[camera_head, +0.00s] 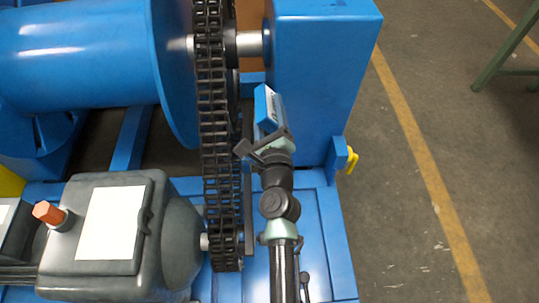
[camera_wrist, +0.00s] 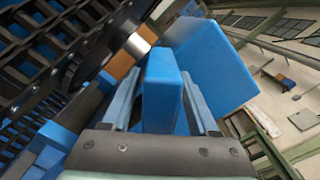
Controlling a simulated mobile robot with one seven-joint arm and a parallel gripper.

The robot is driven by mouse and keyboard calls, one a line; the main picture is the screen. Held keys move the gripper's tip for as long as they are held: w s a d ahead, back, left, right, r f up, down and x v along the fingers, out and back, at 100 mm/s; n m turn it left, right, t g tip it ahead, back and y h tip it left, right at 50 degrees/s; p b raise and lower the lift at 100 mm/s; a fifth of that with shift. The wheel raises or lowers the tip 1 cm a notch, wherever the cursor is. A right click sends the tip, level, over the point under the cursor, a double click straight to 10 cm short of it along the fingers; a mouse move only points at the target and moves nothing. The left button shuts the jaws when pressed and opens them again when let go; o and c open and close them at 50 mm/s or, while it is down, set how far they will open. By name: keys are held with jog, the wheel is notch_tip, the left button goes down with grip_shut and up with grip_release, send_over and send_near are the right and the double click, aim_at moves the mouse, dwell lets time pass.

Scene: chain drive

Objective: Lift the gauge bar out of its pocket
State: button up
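A blue block with a white marked label on its side, which I take to be the gauge bar (camera_head: 265,107), stands at the end of my arm in the head view, in front of the blue housing. In the wrist view the block (camera_wrist: 161,90) stands upright between the two grey-blue fingers of my gripper (camera_wrist: 163,78). The fingers lie along both its sides and appear shut on it. Its far end sticks out past the fingertips. I cannot make out the pocket or whether the bar still sits in it.
The black roller chain (camera_head: 214,120) runs close on the left, beside the blue drum (camera_head: 80,50). The tall blue housing (camera_head: 322,70) is just to the right, with a steel shaft (camera_head: 249,43) entering it. A grey motor (camera_head: 120,235) stands lower left. Open floor (camera_head: 430,120) lies right.

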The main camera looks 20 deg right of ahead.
grip_shut()
dwell(1.1)
jog(key=shift+w+r, duration=0.1)
jog(key=shift+r, duration=0.25)
